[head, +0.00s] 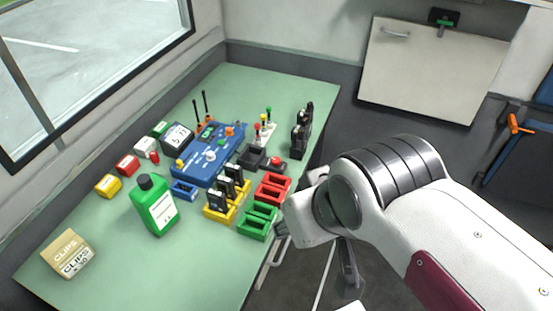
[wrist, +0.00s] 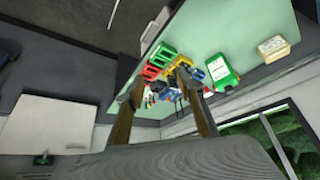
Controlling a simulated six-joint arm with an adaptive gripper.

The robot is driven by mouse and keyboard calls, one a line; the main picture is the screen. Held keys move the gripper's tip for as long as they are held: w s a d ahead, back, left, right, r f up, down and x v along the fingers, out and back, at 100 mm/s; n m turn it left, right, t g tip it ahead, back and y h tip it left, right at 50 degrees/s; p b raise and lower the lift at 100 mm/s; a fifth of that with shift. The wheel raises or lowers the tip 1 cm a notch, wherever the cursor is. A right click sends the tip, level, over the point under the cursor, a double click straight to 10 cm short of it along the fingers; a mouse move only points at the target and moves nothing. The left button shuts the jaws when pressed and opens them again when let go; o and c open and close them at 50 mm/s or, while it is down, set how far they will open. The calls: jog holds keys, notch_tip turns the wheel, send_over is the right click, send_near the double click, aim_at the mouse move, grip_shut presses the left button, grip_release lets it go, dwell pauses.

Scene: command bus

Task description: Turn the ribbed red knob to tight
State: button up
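A blue control panel (head: 188,168) lies on the green table, with orange, white and yellow controls on top and two black antenna-like rods behind it. A red round part (head: 276,161) sits on a dark base right of the panel. A small red piece (head: 154,157) stands left of the panel. Ribs are too small to make out, so I cannot tell which is the ribbed red knob. My gripper (wrist: 158,84) is open and empty in the wrist view, its fingers wide apart.
Green (head: 255,224), red (head: 273,190) and yellow (head: 238,201) racks stand near the right edge. Black radios (head: 301,130) stand behind them. A green bottle (head: 155,206) and clips box (head: 69,254) are at left. The front table area is clear.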

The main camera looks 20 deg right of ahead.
jog(key=shift+d, duration=0.1)
jog(key=w+d+f+g, duration=0.1)
jog(key=w+d+f, duration=0.3)
jog(key=w, duration=0.6)
jog(key=w+d+f+n+g+y, duration=0.1)
jog(key=w+d+f, duration=0.3)
jog(key=w+f, duration=0.5)
jog(key=w+d+f+y, duration=0.1)
jog(key=w+d+f, duration=0.3)
jog(key=w, duration=0.7)
jog(key=shift+w+d+f+g, duration=0.15)
jog(key=shift+f+g, duration=0.05)
jog(key=shift+f, duration=0.5)
jog(key=shift+w+d+f+g, duration=0.1)
jog(key=shift+f+g, duration=0.1)
jog(key=shift+f, duration=0.5)
jog(key=w+n, duration=0.1)
jog(key=w+r+n+t, duration=0.1)
jog(key=w+d+r+n, duration=0.1)
jog(key=w, duration=0.1)
jog(key=shift+w+d+n, duration=0.1)
jog(key=shift+n, duration=0.2)
jog(key=shift+f, duration=0.1)
